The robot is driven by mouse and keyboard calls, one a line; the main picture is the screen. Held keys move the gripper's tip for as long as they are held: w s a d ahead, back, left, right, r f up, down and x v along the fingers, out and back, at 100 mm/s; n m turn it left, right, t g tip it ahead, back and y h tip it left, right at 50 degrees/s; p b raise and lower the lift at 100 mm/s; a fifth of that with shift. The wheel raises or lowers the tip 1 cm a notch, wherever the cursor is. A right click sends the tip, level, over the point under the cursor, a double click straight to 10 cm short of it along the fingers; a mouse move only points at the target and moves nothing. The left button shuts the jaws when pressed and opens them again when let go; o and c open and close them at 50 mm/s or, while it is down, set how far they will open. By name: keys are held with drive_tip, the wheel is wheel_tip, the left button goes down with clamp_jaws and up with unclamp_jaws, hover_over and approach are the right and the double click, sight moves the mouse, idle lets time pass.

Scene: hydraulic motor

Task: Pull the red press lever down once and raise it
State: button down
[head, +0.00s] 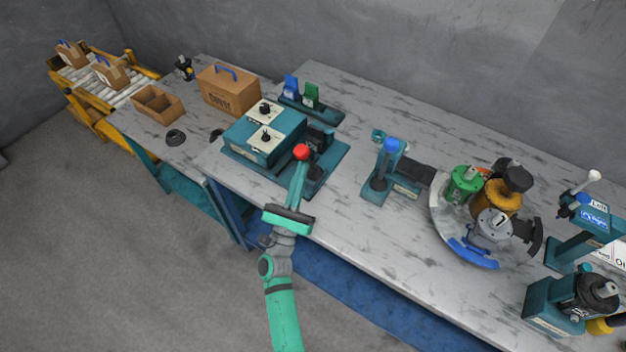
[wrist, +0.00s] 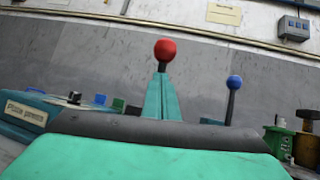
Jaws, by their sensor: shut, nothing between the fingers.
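The red ball knob of the press lever (head: 301,152) shows at the front of the teal press (head: 262,139) on the left part of the bench. In the wrist view the red knob (wrist: 165,49) stands upright on a short dark stem, just above my fingertips. My gripper (head: 302,168) reaches in from the front, its fingers shut and empty. In the wrist view the shut fingers of my gripper (wrist: 161,78) point at the knob and hide the lower part of the lever. I cannot tell whether they touch it.
A lever with a blue knob (head: 391,145) stands to the right. Beyond it is a round turntable (head: 438,216) with motor parts. Blue and green items (head: 311,95) stand behind the press. A cardboard box (head: 228,90) is at the back left. Bare bench lies front right of my gripper.

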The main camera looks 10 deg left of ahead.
drive_tip(key=shift+w+d+r, duration=0.3)
drive_tip(key=shift+w+r, duration=0.15)
drive_tip(key=shift+w, duration=0.05)
drive_tip(key=shift+w+d+r, duration=0.25)
drive_tip(key=shift+w+r, duration=0.2)
drive_tip(key=shift+d+x, duration=0.25)
drive_tip(key=shift+x, duration=0.85)
drive_tip(key=shift+w+d, duration=0.1)
drive_tip(key=shift+w, duration=0.05)
drive_tip(key=s+a, duration=0.4)
drive_tip(key=s, duration=1)
drive_tip(key=shift+a+f, duration=0.15)
